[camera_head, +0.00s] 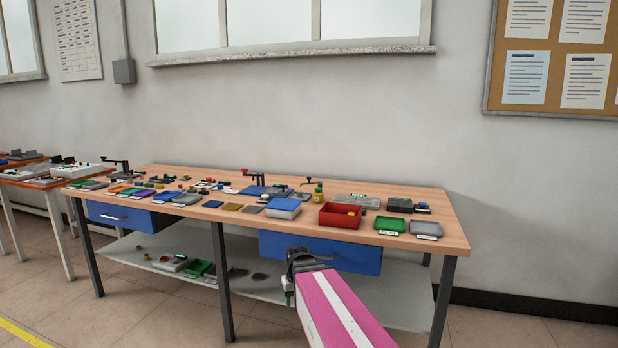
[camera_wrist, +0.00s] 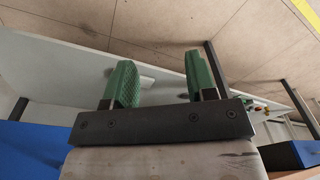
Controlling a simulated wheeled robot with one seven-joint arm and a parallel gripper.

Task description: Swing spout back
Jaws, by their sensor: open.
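I cannot tell for sure which part is the spout. Arm-like parts stand up along the back of the workbench (camera_head: 440,220): a dark arm (camera_head: 115,162) at the far left, a red-and-black arm (camera_head: 252,176) near the middle, and a thin small arm (camera_head: 308,183) behind a yellow-green bottle (camera_head: 318,194). My gripper (camera_head: 291,287) shows in front of the bench, lower in the picture than the tabletop, apart from these parts. In the wrist view my gripper (camera_wrist: 162,82) has its two green fingers spread, with nothing between them.
Blue drawers (camera_head: 350,256) hang under the tabletop. A lower shelf (camera_head: 250,290) holds several small items. Other tables stand at the left.

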